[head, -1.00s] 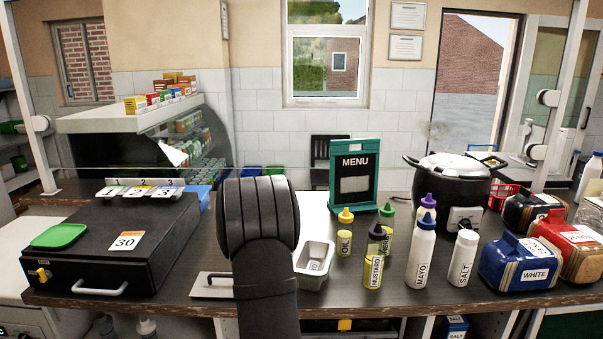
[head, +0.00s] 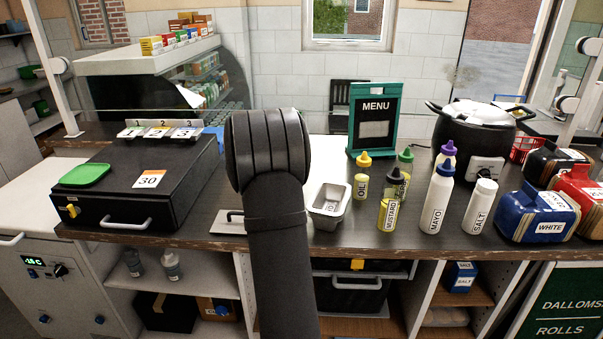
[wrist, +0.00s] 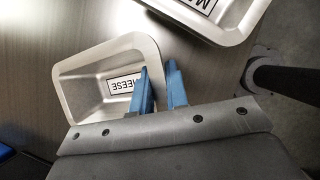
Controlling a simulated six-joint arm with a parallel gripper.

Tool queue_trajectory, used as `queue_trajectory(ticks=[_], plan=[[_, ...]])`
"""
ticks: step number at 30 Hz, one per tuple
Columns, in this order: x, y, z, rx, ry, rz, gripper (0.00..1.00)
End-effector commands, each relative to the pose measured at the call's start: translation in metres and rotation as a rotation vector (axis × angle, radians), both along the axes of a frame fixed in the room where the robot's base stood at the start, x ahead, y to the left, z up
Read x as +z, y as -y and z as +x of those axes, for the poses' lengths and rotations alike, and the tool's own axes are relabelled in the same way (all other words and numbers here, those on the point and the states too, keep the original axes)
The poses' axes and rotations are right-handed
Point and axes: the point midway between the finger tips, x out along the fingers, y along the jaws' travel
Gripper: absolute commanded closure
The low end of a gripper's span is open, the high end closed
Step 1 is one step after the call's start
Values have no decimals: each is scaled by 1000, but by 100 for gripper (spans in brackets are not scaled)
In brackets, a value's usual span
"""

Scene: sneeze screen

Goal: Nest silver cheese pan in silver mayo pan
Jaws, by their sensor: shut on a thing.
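The silver cheese pan (wrist: 80,80) is in the wrist view, its label partly covered by a finger. My gripper (wrist: 158,72) has its blue fingers shut on the pan's right-hand rim. The silver mayo pan (wrist: 222,12) shows at the top right of the wrist view, cut off by the edge, with only the start of its label visible. In the head view one silver pan (head: 328,205) stands on the counter just right of my arm; its label is too small to read. My arm hides the gripper and the held pan there.
A flat silver piece with a handle (head: 228,222) lies left of my arm, near the black box (head: 140,185). The oil bottle (head: 362,180), mustard bottle (head: 390,205), mayo bottle (head: 436,200) and salt shaker (head: 480,206) stand to the right. The menu stand (head: 375,118) is behind.

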Motion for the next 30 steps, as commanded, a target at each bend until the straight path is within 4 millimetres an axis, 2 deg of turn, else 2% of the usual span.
queue_trajectory(ticks=[1,8,18,24,30], plan=[[2,-13,-5,-53,6,2,100],[15,-64,-41,-379,28,8,100],[44,-139,-106,-853,63,4,100],[58,-164,-133,-1030,79,-1,100],[71,-176,-151,-1148,95,-8,100]])
